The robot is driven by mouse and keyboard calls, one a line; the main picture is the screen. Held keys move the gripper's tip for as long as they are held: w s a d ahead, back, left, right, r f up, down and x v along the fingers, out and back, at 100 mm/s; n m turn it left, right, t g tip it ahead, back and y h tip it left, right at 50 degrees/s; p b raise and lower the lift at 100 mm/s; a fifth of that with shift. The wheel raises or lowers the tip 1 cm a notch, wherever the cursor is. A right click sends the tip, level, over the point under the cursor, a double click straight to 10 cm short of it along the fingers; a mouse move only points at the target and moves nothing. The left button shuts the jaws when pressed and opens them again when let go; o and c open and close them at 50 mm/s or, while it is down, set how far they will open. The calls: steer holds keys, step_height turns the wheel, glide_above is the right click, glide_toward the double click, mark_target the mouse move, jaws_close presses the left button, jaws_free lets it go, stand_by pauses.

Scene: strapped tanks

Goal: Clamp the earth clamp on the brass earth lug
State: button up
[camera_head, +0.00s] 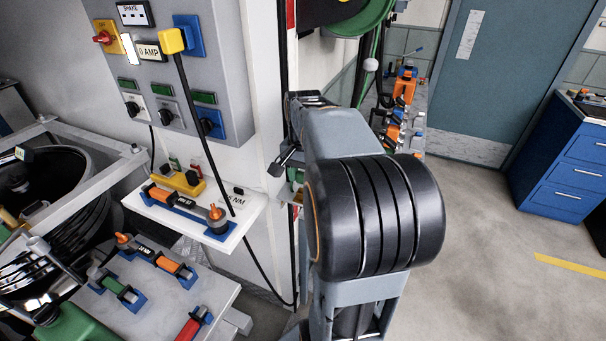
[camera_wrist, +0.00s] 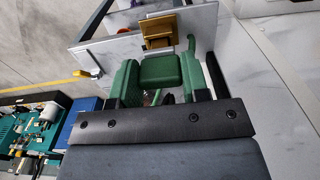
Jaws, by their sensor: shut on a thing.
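In the head view a grey control panel (camera_head: 205,75) stands on the left, above a white shelf (camera_head: 145,205) with tools. A green reel (camera_head: 372,14) hangs at the top. A blue drawer cabinet (camera_head: 560,160) stands right, with clear floor (camera_head: 490,240) before it.

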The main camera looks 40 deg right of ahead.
steer(key=shift+f+b, duration=0.5)
steer(key=shift+f, duration=0.4)
steer(key=o, duration=1)
steer(key=shift+o, duration=0.2)
steer(key=shift+r, duration=0.1)
step_height(320, 180, up, 14)
steer(key=p, duration=0.1)
